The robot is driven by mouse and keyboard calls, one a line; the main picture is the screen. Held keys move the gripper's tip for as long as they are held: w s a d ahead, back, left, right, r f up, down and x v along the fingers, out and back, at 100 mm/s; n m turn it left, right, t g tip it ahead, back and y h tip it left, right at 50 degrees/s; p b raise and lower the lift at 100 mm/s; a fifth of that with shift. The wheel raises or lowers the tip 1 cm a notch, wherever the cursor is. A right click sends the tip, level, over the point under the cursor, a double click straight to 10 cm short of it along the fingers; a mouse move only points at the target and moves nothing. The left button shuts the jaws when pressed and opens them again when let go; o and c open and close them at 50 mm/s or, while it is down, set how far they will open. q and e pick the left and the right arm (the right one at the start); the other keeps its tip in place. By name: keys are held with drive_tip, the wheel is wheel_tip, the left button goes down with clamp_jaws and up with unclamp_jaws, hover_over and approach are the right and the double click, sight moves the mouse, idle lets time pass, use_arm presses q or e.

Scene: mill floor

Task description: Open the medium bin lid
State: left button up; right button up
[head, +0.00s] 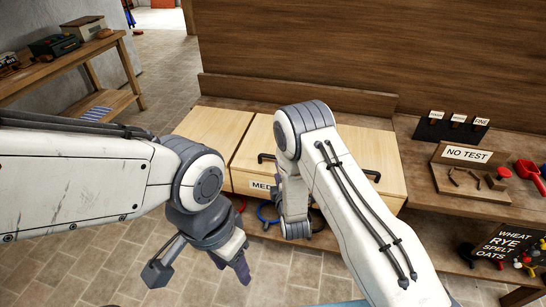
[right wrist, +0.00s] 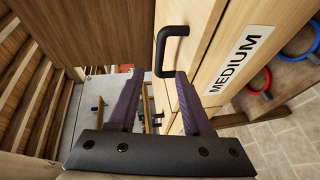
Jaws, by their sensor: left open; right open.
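The medium bin is a pale wooden box with a light lid (head: 255,139) and a white label (head: 262,186), partly hidden by my right arm in the head view. The label reads MEDIUM in the right wrist view (right wrist: 238,60). A black bar handle (head: 265,157) is on its front edge; a black handle also shows in the right wrist view (right wrist: 172,40). My right gripper (right wrist: 160,76) is open, its fingertips close to the handle's end; contact cannot be told. In the head view its fingers are hidden. My left gripper (head: 200,275) is open and empty, in front of the bins.
Another pale bin (head: 205,132) adjoins on the left. A second black handle (head: 372,175) shows right of my arm. A shelf (head: 470,190) with a NO TEST board (head: 467,154) and red scoop (head: 530,174) is at right. Coloured rings (head: 268,213) lie below the bins. Tiled floor is open at left.

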sight(274, 158)
drive_tip(key=w, duration=0.3)
drive_tip(key=w+f+p, duration=0.1)
drive_tip(key=w, duration=0.2)
drive_tip(key=w+a, duration=0.1)
drive_tip(key=w, duration=0.2)
drive_tip(key=shift+w+f, duration=0.35)
drive_tip(key=shift+w, duration=0.05)
clamp_jaws()
idle(1.0)
